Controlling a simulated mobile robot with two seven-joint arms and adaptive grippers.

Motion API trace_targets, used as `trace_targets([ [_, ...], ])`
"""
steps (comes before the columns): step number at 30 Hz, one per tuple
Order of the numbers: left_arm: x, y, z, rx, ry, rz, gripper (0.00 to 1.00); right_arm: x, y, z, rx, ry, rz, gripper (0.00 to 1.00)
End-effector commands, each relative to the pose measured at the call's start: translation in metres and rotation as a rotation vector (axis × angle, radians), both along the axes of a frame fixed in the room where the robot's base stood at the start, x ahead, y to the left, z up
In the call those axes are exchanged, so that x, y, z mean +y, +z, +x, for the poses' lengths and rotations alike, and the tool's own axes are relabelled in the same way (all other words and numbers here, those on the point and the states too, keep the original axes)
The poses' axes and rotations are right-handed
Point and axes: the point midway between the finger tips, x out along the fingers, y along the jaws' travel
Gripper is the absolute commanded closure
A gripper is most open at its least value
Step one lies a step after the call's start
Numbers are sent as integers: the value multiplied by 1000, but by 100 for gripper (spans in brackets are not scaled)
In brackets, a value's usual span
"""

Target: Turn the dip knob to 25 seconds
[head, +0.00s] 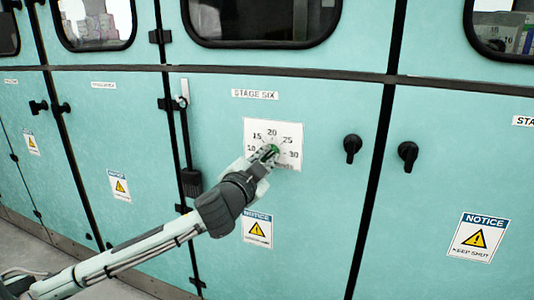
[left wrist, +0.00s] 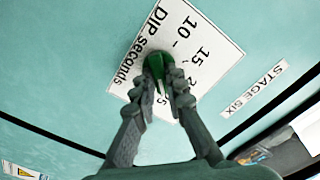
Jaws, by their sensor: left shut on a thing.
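The green dip knob (head: 271,151) sits on the white dial plate (head: 260,128) on the STAGE SIX door. The plate carries the numbers 10, 15, 20, 25 and 30. My left gripper (head: 264,160) is shut on the knob. In the left wrist view, the two fingers (left wrist: 168,88) hold the green knob (left wrist: 156,64) between them, its narrow end towards the gripper. In the head view the knob seems to point up and right, towards the 25 side. The exact mark cannot be read, as the fingers cover part of the dial plate (left wrist: 215,45). My right gripper is not in view.
A black handle (head: 352,147) is right of the dial, with another handle (head: 408,154) on the neighbouring door. A black latch box (head: 191,183) is on the left door edge. A notice label (head: 258,229) is below the dial.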

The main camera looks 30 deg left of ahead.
Motion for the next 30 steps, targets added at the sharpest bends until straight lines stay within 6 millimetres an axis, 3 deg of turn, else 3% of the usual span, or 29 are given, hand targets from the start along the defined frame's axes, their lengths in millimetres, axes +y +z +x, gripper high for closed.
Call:
trace_targets([
  [17, 0, 0, 0, 6, 1, 33, 100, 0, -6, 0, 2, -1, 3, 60],
  [18, 0, 0, 0, 6, 1, 33, 83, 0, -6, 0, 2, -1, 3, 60],
  [22, 0, 0, 0, 6, 0, 32, 67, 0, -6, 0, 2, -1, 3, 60],
  [30, 0, 0, 0, 7, 1, 32, 67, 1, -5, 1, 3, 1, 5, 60],
])
